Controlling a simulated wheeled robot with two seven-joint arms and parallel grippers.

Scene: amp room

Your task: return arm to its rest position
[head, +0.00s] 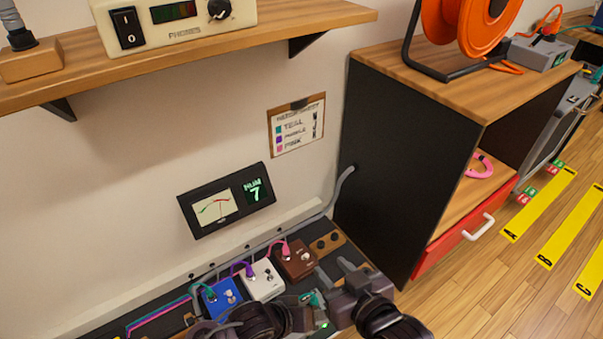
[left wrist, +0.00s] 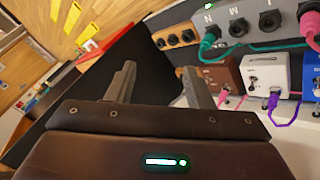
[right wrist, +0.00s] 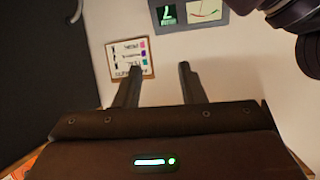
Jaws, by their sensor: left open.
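In the left wrist view the left gripper (left wrist: 158,85) is open and empty, near the brown pedal (left wrist: 226,75) and the grey box with a teal plug (left wrist: 209,38).
A blue pedal (head: 222,297), a white pedal (head: 263,281) and a brown pedal (head: 298,261) stand in a row with cables plugged in. A black-sided cabinet (head: 400,150) stands at the right, a shelf (head: 190,48) above. A meter panel (head: 227,200) reads 7.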

